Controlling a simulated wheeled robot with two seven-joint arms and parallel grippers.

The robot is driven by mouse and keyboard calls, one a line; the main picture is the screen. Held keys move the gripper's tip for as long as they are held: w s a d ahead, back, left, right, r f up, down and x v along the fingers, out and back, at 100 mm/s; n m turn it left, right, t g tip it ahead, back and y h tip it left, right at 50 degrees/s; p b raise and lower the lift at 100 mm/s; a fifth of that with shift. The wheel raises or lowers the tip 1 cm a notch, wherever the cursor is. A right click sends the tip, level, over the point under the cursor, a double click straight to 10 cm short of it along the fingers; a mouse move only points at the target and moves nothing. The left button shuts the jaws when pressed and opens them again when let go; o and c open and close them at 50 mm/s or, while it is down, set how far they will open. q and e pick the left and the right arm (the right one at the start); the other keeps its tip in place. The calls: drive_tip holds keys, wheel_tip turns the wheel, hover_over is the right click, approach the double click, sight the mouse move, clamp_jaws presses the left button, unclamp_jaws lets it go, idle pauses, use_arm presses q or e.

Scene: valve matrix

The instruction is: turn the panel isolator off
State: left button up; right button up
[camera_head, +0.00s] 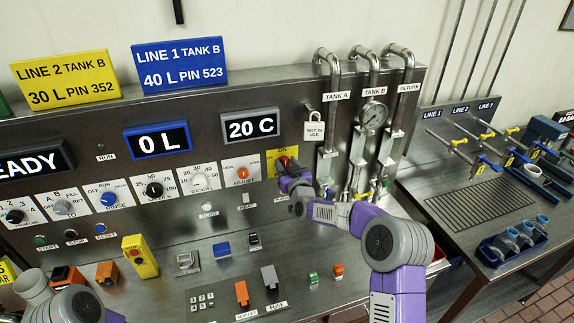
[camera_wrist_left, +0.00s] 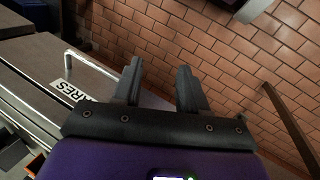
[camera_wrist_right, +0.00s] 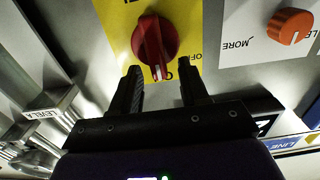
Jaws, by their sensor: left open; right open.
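The panel isolator is a red rotary knob (camera_wrist_right: 155,40) on a yellow plate (camera_wrist_right: 118,14), seen close up in the right wrist view. In that view its grip bar runs nearly up and down, and "OFF" lettering shows upside down beside it. In the head view the yellow plate (camera_head: 271,158) is partly hidden by my right gripper (camera_head: 287,168). My left gripper (camera_wrist_left: 160,75) is open and empty, over the brick floor.
The orange ADJUST knob (camera_head: 242,173) sits beside the isolator plate and also shows in the right wrist view (camera_wrist_right: 290,26). Pipes with a gauge (camera_head: 373,116) stand to the right. Several small devices, including a yellow box (camera_head: 139,256), cover the bench front.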

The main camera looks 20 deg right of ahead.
drive_tip(key=shift+c, duration=0.4)
clamp_jaws()
